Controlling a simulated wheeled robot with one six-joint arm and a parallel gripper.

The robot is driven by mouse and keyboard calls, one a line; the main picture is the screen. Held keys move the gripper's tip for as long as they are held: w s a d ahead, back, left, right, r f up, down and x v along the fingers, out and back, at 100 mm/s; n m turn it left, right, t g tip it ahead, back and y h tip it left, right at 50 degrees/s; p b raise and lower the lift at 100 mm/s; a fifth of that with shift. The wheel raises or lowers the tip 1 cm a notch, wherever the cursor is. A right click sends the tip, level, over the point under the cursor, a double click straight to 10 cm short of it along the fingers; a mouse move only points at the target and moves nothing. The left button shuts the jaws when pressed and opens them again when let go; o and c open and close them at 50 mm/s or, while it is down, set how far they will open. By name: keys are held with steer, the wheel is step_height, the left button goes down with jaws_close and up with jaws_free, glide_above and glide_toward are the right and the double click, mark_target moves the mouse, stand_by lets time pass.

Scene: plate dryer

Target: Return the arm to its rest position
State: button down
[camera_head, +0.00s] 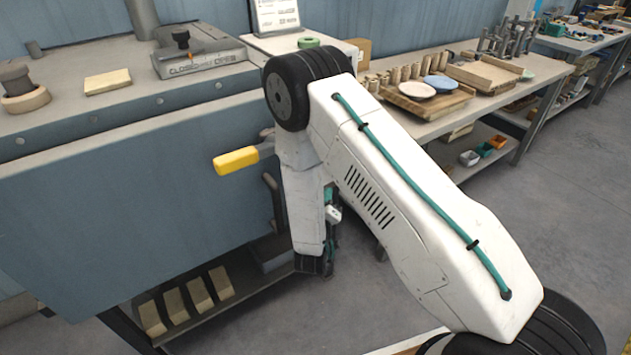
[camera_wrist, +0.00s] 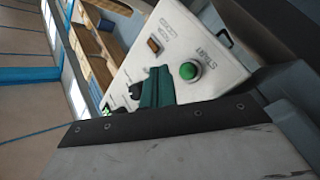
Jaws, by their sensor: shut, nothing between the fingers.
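My arm (camera_head: 400,190) rises from the lower right, bends at a black-ringed joint and folds down in front of the blue-grey machine (camera_head: 130,210). Its lower part hangs beside the machine's right end, above the floor. In the head view the fingers cannot be made out. In the wrist view, the teal fingertips of my gripper (camera_wrist: 152,88) show past a dark strip. They are shut with nothing held. Behind them is a tilted white control panel (camera_wrist: 185,45) with a green START button (camera_wrist: 189,71); I cannot tell the gap to it.
A yellow handle (camera_head: 236,161) sticks out at the machine's front, left of my arm. A workbench (camera_head: 430,128) with plates and wooden pieces stands behind my arm. A low shelf (camera_head: 235,292) holds several blocks at the lower left. Grey floor (camera_head: 575,190) is clear at right.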

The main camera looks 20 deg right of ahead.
stand_by(0.7)
step_height(320, 180, down, 7)
steer(key=s+m+g+y, duration=0.1)
steer(key=g+y, duration=0.1)
steer(key=g, duration=0.1)
steer(key=s+a+f+m+g+y, duration=0.1)
steer(key=s+a+g+y, duration=0.4)
steer(key=a+g+y, duration=0.15)
steer(key=s+r+g+y, duration=0.1)
steer(key=s+r+g, duration=0.3)
steer(key=s+r, duration=0.5)
steer(key=s+r+g+y, duration=0.1)
steer(key=s+r+g, duration=0.35)
steer(key=r, duration=0.85)
steer(key=s+d+r+m+t+h, duration=0.1)
steer(key=s+d+r, duration=0.4)
steer(key=s+r, duration=0.3)
steer(key=s+d+r+m+t, duration=0.1)
steer(key=s+d+r, duration=0.4)
steer(key=s+r, duration=0.4)
step_height(320, 180, up, 2)
steer(key=shift+s+d+r+t+h, duration=0.1)
steer(key=shift+s+d+t+h, duration=0.05)
steer(key=shift+d+t+h, duration=0.25)
